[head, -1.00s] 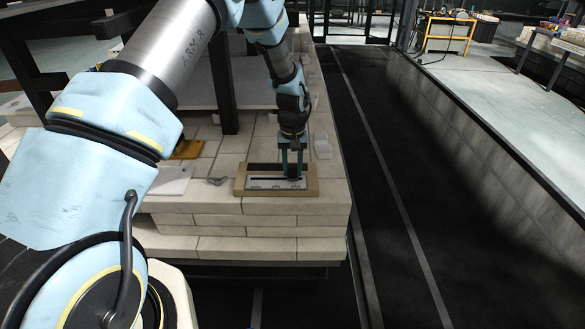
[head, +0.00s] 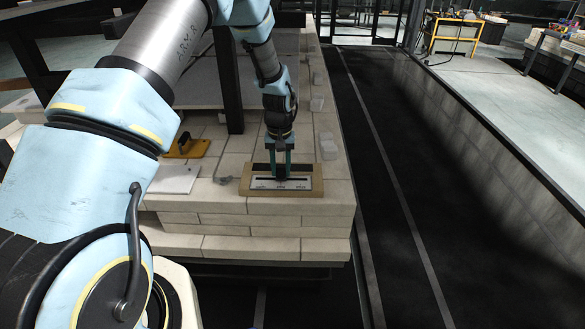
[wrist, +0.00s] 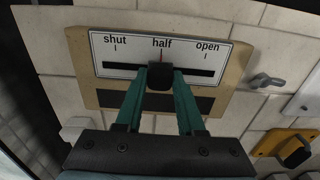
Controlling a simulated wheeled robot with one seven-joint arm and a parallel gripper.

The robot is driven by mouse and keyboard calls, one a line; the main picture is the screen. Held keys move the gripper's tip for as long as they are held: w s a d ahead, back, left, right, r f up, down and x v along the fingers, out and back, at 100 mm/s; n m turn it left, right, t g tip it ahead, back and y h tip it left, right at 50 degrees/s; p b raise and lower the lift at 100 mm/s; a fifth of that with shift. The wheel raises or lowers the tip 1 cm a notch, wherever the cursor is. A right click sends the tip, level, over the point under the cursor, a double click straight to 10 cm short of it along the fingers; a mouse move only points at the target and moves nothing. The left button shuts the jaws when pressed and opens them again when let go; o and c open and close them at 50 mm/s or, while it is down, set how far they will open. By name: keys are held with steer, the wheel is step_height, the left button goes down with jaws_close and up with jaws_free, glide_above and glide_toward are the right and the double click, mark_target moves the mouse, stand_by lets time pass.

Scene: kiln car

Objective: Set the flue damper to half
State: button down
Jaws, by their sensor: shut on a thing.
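The flue damper is a tan framed plate (wrist: 235,75) with a white scale marked shut, half and open and a dark slot below the words. It also shows in the head view (head: 313,183), at the front edge of the brick deck. A black slider knob (wrist: 161,76) sits in the slot, right below the red half mark. My gripper (wrist: 161,82) has its two green fingers closed on the knob, one on each side. In the head view my gripper (head: 281,172) points down over the plate. The knob's base is hidden in the wrist view.
A yellow-based tool with a black handle (head: 187,148) and a white slab (head: 175,178) lie to the left on the deck. A small grey metal piece (wrist: 266,81) is beside the plate. Pale blocks (head: 328,147) stand behind. A dark floor lies right of the deck.

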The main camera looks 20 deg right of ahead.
steer(key=c, duration=0.5)
jaws_free()
steer(key=shift+d, duration=0.1)
